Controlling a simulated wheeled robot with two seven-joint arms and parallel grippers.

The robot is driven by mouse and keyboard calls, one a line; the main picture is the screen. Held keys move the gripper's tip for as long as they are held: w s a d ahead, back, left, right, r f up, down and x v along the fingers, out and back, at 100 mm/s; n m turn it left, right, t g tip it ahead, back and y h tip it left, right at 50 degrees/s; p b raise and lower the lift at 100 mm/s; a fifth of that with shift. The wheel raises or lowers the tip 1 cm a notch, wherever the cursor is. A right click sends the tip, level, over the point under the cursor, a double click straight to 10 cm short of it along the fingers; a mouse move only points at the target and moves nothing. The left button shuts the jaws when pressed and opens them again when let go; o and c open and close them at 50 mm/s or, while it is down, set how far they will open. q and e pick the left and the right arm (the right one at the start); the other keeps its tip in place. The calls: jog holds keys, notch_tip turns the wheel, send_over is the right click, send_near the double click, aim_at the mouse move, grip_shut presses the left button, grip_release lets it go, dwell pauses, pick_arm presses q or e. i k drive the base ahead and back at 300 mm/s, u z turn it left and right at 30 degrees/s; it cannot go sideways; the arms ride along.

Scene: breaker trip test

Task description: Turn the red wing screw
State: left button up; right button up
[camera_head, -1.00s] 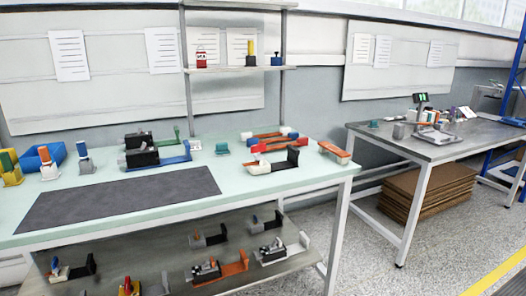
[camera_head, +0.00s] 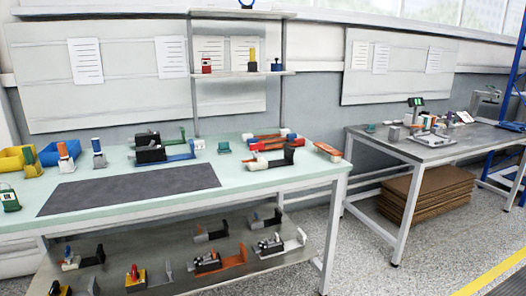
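I cannot pick out a red wing screw for certain; the parts are too small. A clamp-like device with red and white parts (camera_head: 258,161) and a dark upright end lies at the right of the pale green bench top (camera_head: 225,178). Behind it lies an orange device with blue and red ends (camera_head: 270,136). Neither of my grippers is in view.
A dark mat (camera_head: 130,187) covers the bench's front left. A grey second table (camera_head: 450,150) stands right, with flat brown boxes (camera_head: 425,193) beneath. Floor between the tables looks clear.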

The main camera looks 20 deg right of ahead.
aim_at(255, 147)
jog(key=z, duration=1.45)
jog(key=i, duration=1.5)
jog(key=u, duration=0.55)
jog(key=i, duration=1.15)
jog(key=u, duration=0.9)
